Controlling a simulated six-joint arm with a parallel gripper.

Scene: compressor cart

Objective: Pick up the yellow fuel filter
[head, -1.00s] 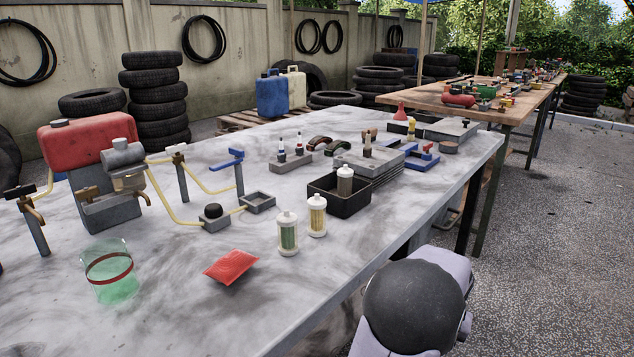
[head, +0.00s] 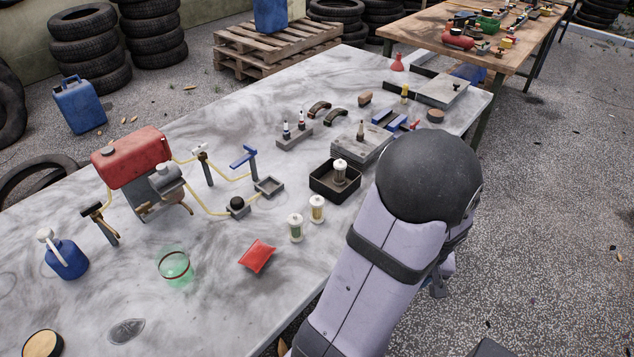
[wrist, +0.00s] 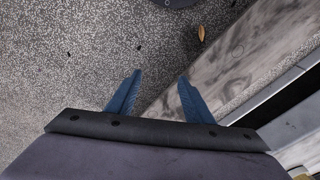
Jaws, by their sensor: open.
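The yellow fuel filter (head: 317,209) is a small clear canister with white caps and a yellowish core. It stands upright on the grey table (head: 90,215) near its front edge. A similar filter with a green core (head: 295,228) stands just left and nearer. A third filter with a dark core (head: 340,171) stands in the black tray (head: 323,192). My gripper (wrist: 158,82) is open and empty in the wrist view, its blue fingers pointing at the gravel and table edge. No filter shows there. In the head view my arm is at the table's front edge, right of the filters.
A red tank (head: 131,157) with yellow hoses stands farther left. The table between packet and front edge is clear.

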